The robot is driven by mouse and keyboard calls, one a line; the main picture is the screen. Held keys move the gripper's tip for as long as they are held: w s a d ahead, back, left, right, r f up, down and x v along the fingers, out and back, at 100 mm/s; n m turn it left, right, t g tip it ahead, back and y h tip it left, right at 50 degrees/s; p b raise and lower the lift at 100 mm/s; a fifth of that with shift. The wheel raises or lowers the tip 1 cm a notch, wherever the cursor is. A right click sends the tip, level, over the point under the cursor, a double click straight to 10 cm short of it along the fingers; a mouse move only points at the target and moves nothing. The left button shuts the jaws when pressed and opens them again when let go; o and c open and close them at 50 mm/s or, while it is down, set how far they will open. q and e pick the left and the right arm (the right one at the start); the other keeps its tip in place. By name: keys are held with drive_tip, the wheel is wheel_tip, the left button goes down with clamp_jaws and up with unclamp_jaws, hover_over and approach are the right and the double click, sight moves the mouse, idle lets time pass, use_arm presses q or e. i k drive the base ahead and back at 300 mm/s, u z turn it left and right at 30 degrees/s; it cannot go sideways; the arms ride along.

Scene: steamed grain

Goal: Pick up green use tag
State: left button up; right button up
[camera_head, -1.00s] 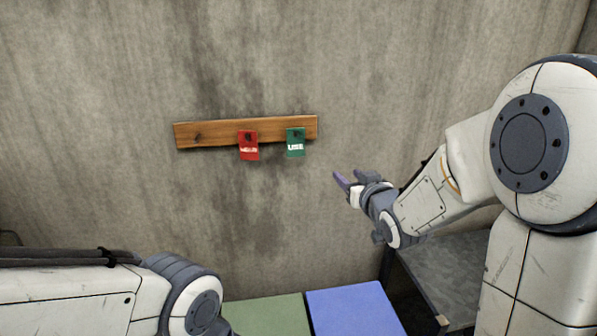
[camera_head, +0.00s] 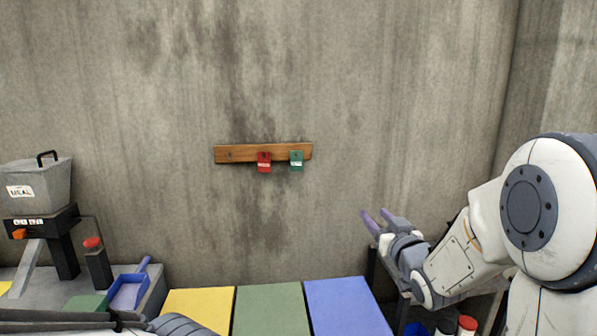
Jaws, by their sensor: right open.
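The green use tag (camera_head: 296,160) hangs at the right part of a wooden rail (camera_head: 236,153) on the concrete wall. A red tag (camera_head: 264,163) hangs just left of it on the same rail. My right gripper (camera_head: 375,221) is open and empty, below and to the right of the green tag and apart from it. My left arm shows only in part at the bottom left, and its gripper is out of view.
A yellow panel (camera_head: 199,309), a green panel (camera_head: 269,307) and a blue panel (camera_head: 345,305) lie below the rail. At left stand a grey meal hopper (camera_head: 38,185) and a blue scoop-like tray (camera_head: 127,291). Containers stand at bottom right. The wall around the tags is clear.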

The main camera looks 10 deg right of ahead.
sight(296, 162)
drive_tip(key=u, duration=0.65)
drive_tip(key=i, duration=1.45)
drive_tip(key=z, duration=0.7)
